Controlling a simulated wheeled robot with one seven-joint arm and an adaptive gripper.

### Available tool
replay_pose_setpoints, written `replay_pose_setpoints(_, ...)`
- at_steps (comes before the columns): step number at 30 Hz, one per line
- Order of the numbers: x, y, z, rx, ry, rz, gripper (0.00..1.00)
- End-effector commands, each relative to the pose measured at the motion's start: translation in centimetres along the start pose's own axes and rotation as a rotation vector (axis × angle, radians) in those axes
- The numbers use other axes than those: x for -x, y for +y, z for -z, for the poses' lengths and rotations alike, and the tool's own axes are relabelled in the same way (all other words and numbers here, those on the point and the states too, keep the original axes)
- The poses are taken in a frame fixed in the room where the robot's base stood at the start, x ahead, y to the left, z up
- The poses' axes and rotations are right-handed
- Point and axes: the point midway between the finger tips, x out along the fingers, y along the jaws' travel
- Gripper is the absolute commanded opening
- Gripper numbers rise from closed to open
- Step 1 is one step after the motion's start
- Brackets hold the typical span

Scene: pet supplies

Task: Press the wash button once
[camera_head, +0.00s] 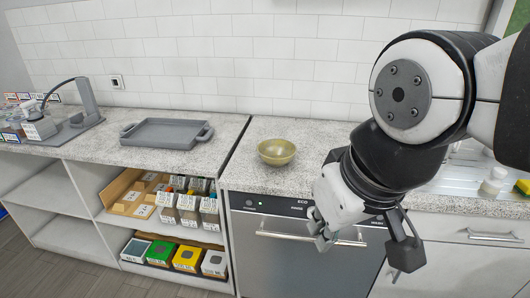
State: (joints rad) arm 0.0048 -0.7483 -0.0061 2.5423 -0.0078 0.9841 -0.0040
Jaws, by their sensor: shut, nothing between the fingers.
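The dishwasher (285,262) has a steel front under the counter, with a bar handle (285,236) and a dark control panel (275,206) along its top. Small lettering shows on the panel; one label reads ECO. A small green light is lit on its left part. My gripper (322,241) is shut and empty, pointing down in front of the panel's right half. It hides part of the panel and handle. Whether the fingertips touch the front cannot be told.
An olive bowl (277,151) stands on the counter above the dishwasher. A grey tray (166,133) lies on the left counter, above shelves of labelled boxes (187,256). A sponge (522,187) and a white bottle (492,181) are at the right. The floor at lower left is clear.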

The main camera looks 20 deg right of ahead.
Motion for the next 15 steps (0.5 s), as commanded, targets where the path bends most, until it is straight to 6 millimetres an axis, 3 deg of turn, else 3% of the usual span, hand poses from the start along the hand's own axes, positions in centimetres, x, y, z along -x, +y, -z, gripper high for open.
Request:
replay_pose_setpoints(5,-2.4,0.5,0.3,-0.085,-0.088,0.005,0.00)
replay_pose_setpoints(15,-12.6,2.9,1.6,-0.533,-0.444,0.180,0.00)
